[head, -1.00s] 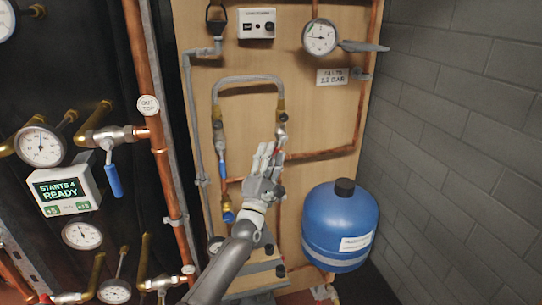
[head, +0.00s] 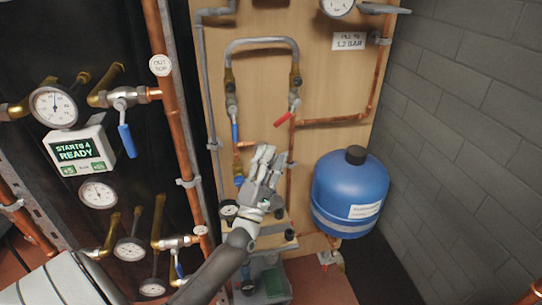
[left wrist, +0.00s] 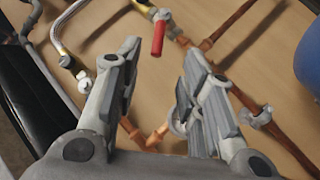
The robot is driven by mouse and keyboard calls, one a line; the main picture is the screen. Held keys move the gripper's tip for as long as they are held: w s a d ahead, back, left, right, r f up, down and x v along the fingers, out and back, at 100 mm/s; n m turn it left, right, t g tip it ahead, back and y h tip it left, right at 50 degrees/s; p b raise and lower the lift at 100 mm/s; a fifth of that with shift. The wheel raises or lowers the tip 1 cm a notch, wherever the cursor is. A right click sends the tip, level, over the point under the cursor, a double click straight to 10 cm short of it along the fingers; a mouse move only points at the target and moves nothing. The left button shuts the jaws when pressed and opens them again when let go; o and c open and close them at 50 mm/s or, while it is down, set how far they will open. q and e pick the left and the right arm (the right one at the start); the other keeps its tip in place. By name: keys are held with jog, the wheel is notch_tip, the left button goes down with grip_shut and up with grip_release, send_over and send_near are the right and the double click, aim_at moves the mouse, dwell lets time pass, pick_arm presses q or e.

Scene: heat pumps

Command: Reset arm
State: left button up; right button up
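My left gripper (head: 263,158) is in front of the wooden board, below a red valve handle (head: 286,118) and right of a blue valve handle (head: 235,132). In the left wrist view my left gripper (left wrist: 160,62) has its two fingers spread apart, with nothing between them but board and copper pipe behind. The red handle (left wrist: 158,38) shows beyond the fingertips there, apart from them. My right gripper is in neither view.
A blue tank (head: 350,195) stands right of the gripper, before a grey brick wall (head: 450,130). Copper pipes and gauges (head: 54,106) fill the left side. A grey pipe loop (head: 262,42) is above the gripper.

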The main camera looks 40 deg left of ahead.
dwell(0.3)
pick_arm(q)
jog(key=s+d+f+m+g+h, duration=0.2)
jog(key=d+f+m+g+h, duration=0.2)
jog(key=d+f+m, duration=0.35)
jog(key=s+d+f+m+g+h, duration=0.3)
jog(key=d+f+m+g+h, duration=0.25)
jog(key=d+m, duration=0.25)
jog(key=s+d+f+m+g+y, duration=0.1)
jog(key=s+f+m+g, duration=0.25)
jog(key=s, duration=0.45)
jog(key=s+d+f+m+g+y, duration=0.1)
jog(key=s+f+m+g, duration=0.3)
jog(key=s, duration=0.4)
jog(key=s+d+f+m+g+y, duration=0.1)
jog(key=s+f+m+g, duration=0.15)
jog(key=s+m, duration=0.45)
jog(key=s+f+n+g+p, duration=0.2)
jog(key=s+f, duration=0.1)
jog(key=f, duration=2)
jog(key=s+a+f+g+p, duration=0.1)
jog(key=s+a+f, duration=0.2)
jog(key=s+f, duration=1.1)
jog(key=s, duration=0.2)
jog(key=shift+s+f, duration=0.3)
jog(key=shift+s, duration=0.1)
